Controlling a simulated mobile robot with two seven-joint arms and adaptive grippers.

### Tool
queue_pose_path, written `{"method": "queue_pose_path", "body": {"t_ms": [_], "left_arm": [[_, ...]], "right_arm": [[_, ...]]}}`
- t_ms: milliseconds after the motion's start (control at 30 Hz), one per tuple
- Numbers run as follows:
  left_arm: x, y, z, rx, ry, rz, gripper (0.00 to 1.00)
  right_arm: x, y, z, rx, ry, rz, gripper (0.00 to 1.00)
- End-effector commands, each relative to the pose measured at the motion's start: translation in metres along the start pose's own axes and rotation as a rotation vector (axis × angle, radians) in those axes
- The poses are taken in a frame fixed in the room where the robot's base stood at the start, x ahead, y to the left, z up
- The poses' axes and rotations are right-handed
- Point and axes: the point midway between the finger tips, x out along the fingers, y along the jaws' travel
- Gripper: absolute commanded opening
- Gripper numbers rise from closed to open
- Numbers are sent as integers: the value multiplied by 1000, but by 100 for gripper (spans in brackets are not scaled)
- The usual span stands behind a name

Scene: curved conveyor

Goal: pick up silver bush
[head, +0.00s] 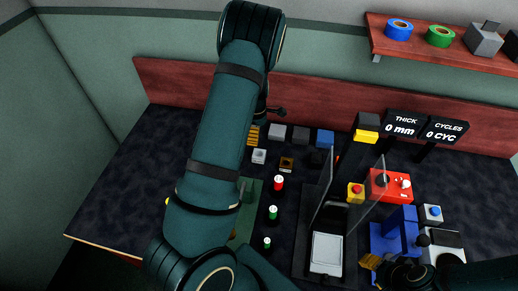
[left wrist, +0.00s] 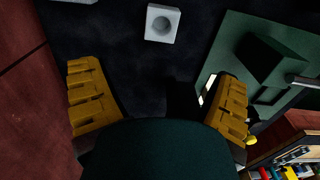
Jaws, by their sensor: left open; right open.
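The silver bush (head: 259,156) is a small pale block with a round recess, sitting on the dark tabletop just right of my left forearm. In the left wrist view the silver bush (left wrist: 162,24) lies at the top centre, beyond and between the fingers, touching neither. My left gripper (left wrist: 158,104) is open with its yellow ribbed fingers wide apart and nothing between them. In the head view my left gripper (head: 252,135) is mostly hidden behind its arm. My right gripper (head: 378,264) is open at the lower right, partly cut by the frame, near a blue fixture.
A bronze bush (head: 286,163) sits right of the silver one. Grey (head: 276,132), dark grey (head: 300,134) and blue (head: 325,139) blocks stand behind. A press with clear guards (head: 327,250) is to the right.

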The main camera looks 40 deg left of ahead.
Motion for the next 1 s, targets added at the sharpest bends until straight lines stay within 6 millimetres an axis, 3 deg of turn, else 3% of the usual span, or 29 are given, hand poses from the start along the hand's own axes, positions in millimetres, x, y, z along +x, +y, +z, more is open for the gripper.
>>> {"method": "queue_pose_path", "body": {"t_ms": [133,500,767,1000], "left_arm": [[14,0,0,-1,0,-3,89],[77,0,0,-1,1,-2,89],[91,0,0,0,0,-1,89],[122,0,2,0,0,-3,89]], "right_arm": [[2,1,0,1,0,1,47],[10,4,2,0,0,2,47],[12,4,2,0,-1,3,47],[14,5,3,-1,-3,2,47]]}}
